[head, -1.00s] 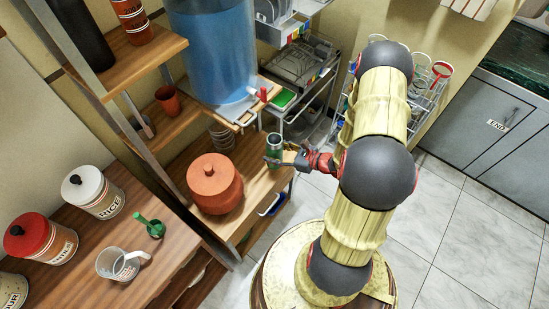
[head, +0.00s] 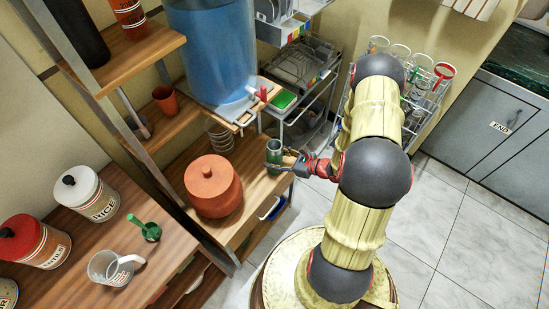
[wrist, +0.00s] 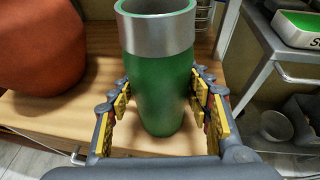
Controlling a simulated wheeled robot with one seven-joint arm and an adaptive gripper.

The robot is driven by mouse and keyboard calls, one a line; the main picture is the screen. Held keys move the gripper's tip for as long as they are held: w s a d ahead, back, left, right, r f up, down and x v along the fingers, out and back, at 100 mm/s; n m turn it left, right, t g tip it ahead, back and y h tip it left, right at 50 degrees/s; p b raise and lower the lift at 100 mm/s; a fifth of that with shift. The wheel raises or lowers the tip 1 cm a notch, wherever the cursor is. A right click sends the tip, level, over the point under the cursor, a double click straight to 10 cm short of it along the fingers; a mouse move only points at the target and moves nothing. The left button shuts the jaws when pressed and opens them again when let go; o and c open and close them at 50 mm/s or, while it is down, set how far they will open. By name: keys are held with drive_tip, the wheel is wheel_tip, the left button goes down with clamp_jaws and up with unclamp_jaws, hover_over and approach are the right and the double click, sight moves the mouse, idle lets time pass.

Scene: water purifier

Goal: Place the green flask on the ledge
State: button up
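The green flask (head: 274,152) has a silver band around its open top. It stands upright at the right edge of the low wooden shelf, and its base appears to be on the wood. It also fills the middle of the wrist view (wrist: 161,85). My gripper (head: 283,158) reaches in from the right. In the wrist view, my gripper (wrist: 160,90) has a finger on each side of the flask, with the tips close against its sides. I cannot tell whether they press on it. The low wooden shelf (head: 250,190) shows a bare surface around the flask.
A lidded terracotta pot (head: 212,186) stands left of the flask on the same shelf. A blue water tank (head: 210,50) stands on a shelf above, with its tap (head: 262,93) jutting out. A metal rack (head: 305,105) stands behind and right of the flask.

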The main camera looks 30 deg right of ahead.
drive_tip(key=o, duration=0.4)
drive_tip(key=shift+c, duration=0.2)
drive_tip(key=shift+r, duration=0.1)
drive_tip(key=shift+s+r, duration=0.1)
drive_tip(key=shift+r, duration=0.1)
drive_tip(key=p+v, duration=0.4)
drive_tip(key=v, duration=0.7)
drive_tip(key=a+r+n+g+y, duration=0.1)
drive_tip(key=a+r+n+g, duration=0.3)
drive_tip(key=a+r+n, duration=0.5)
drive_tip(key=a+r+n+g+y, duration=0.1)
drive_tip(key=a+r+n+g, duration=0.45)
drive_tip(key=r, duration=0.55)
drive_tip(key=s+a+r+n+t+h, duration=0.1)
drive_tip(key=s+r+n+h, duration=0.3)
drive_tip(key=r+n, duration=0.4)
drive_tip(key=s+a+r+n+t+h, duration=0.2)
drive_tip(key=s+r+n, duration=0.5)
drive_tip(key=r, duration=0.5)
drive_tip(key=shift+a+r+n+h, duration=0.4)
drive_tip(key=shift+a+h, duration=0.4)
drive_tip(key=shift+h, duration=0.4)
